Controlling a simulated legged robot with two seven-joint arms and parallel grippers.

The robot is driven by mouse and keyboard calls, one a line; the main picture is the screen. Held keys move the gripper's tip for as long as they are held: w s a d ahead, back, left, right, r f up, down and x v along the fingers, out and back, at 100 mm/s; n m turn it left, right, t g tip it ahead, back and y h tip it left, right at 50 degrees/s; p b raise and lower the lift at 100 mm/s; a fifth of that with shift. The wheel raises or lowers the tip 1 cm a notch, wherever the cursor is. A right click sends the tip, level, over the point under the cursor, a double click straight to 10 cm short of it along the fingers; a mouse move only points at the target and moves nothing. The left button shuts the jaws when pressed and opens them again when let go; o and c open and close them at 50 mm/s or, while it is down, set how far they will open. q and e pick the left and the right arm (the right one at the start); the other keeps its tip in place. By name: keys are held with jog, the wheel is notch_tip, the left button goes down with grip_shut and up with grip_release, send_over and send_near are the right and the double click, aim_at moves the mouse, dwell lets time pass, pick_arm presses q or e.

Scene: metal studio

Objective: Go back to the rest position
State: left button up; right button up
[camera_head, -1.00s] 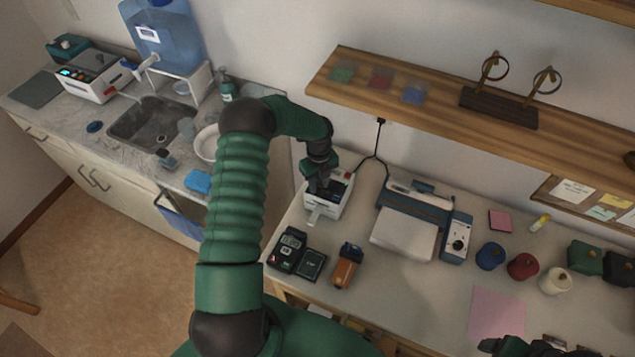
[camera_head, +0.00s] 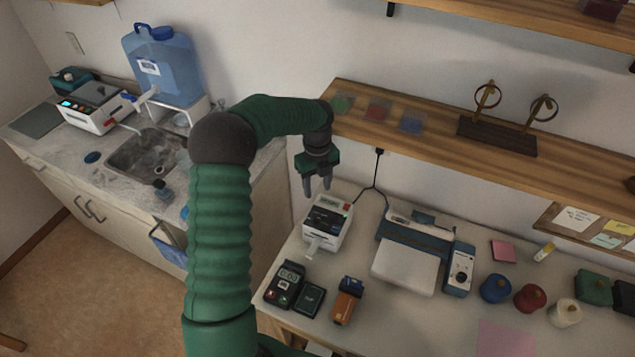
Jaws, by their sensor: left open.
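My left gripper (camera_head: 318,184) hangs above the far left part of the white worktable, fingers pointing down. Its fingers are apart and nothing shows between them. The gripper is clear of the device. My left arm is raised and bent, coming up from the bottom left. My right gripper is out of view.
A wooden shelf (camera_head: 440,122) runs along the wall close to my left wrist. The worktable also holds a printer (camera_head: 408,262), handheld meters (camera_head: 285,284), an orange-brown device (camera_head: 347,300) and coloured jars (camera_head: 495,288). A sink counter (camera_head: 40,150) with a blue water jug (camera_head: 160,65) stands left.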

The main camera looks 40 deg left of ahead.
pick_arm(q)
jog(key=shift+r, duration=1.35)
